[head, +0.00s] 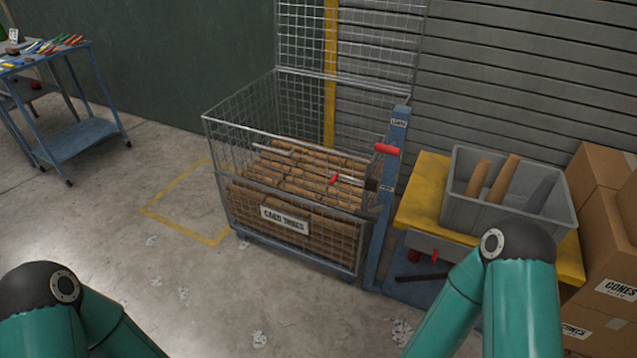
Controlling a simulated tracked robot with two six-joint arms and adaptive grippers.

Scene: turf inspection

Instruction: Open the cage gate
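The wire mesh cage (240,155) stands on the floor in the middle of the head view, filled with brown card tubes (300,168). A label reading "CARD TUBES" (285,220) is on its front. A tall mesh panel (345,45) stands upright at the cage's back. A front mesh section with a rail is upright; I cannot tell which panel is the gate. A blue post (393,150) with a red handle (387,149) stands at the cage's right front corner. A smaller red part (333,180) shows near the front rail.
A yellow-topped bench (420,205) with a grey bin (512,210) of tubes stands close right of the cage. Cardboard boxes (612,225) are at the far right. A blue tool trolley (80,135) is at the left. The floor before the cage is mostly clear, with scraps.

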